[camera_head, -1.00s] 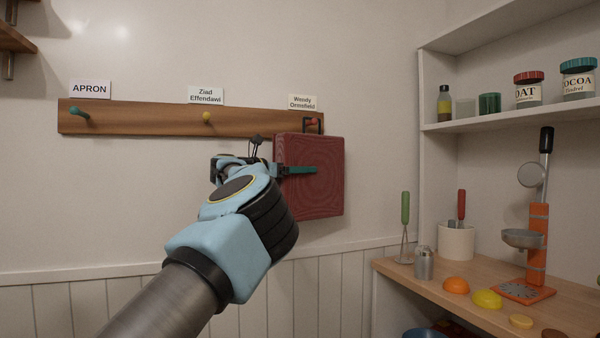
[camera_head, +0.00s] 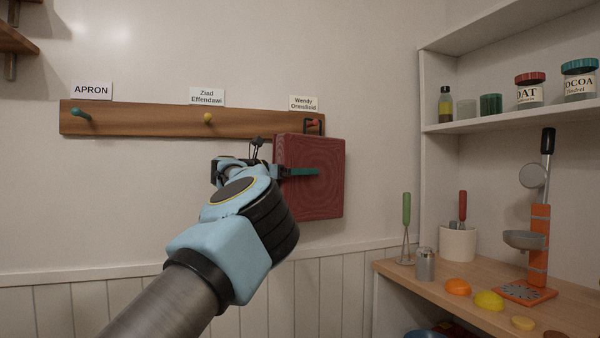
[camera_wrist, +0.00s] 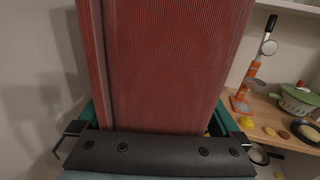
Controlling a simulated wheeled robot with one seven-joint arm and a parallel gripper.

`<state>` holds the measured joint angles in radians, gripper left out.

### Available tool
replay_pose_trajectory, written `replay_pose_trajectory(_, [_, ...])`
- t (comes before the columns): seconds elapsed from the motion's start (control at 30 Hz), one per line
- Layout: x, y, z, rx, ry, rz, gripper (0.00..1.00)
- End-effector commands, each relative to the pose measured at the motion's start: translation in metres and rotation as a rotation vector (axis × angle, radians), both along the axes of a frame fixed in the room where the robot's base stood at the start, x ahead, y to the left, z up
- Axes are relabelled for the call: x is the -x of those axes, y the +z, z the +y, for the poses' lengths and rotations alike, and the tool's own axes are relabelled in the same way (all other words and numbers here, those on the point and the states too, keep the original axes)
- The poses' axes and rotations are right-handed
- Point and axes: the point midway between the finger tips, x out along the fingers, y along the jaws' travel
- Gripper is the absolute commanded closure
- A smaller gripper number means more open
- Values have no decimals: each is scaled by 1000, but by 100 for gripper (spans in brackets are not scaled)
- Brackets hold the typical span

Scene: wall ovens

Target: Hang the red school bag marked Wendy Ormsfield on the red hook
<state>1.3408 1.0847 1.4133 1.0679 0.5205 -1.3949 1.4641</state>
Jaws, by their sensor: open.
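The red school bag (camera_head: 325,195) hangs upright at the right end of the wooden rail, its dark loop (camera_head: 309,126) around the red hook (camera_head: 314,123). The label above that hook reads Wendy Ormsfield (camera_head: 304,103). My gripper (camera_head: 299,172) is at the bag, with a green finger across its near face. In the wrist view the bag (camera_wrist: 165,65) fills the middle, between the green fingers of my open gripper (camera_wrist: 160,122). Whether the fingers touch the bag, I cannot tell. Any name on the bag is not visible.
The rail (camera_head: 150,120) also carries a teal hook (camera_head: 80,115) under APRON and a yellow hook (camera_head: 208,118) under Ziad Effendawi, both empty. A wooden counter (camera_head: 395,270) with utensils and a shelf (camera_head: 470,122) with jars stand right. The wall left of my arm is clear.

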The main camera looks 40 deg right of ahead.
Motion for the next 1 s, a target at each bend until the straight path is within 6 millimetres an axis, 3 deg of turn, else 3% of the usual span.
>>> replay_pose_trajectory(0.17, [-2,-1,15,3,1,0,0])
replay_pose_trajectory(0.6, [-11,0,94,5,2,0,0])
replay_pose_trajectory(0.8, [-12,1,107,3,1,-1,0])
replay_pose_trajectory(1.0, [-12,2,108,3,1,-1,0])
